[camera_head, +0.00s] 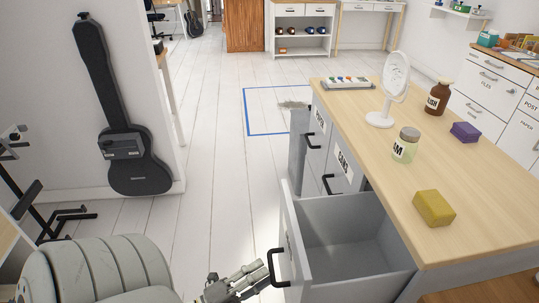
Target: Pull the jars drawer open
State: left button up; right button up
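The nearest drawer (345,245) of the wooden-topped desk is pulled well out to the left, and its grey inside looks empty. Its front carries a dark bar handle (279,268); the label on that front is too edge-on to read. My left gripper (262,275) is low in the picture, just left of this handle, with its fingertips at or very near it. Whether the fingers are closed around the handle is unclear. My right gripper is out of view.
The desk top (370,160) holds a yellow block (433,208), a labelled glass jar (405,146), a brown bottle (438,97), a purple block (465,132) and a round mirror (395,75). A guitar case (138,160) leans on the left wall. The floor between is clear.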

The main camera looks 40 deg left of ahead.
pick_arm(q)
jog(key=v, duration=0.8)
jog(key=shift+w, duration=0.1)
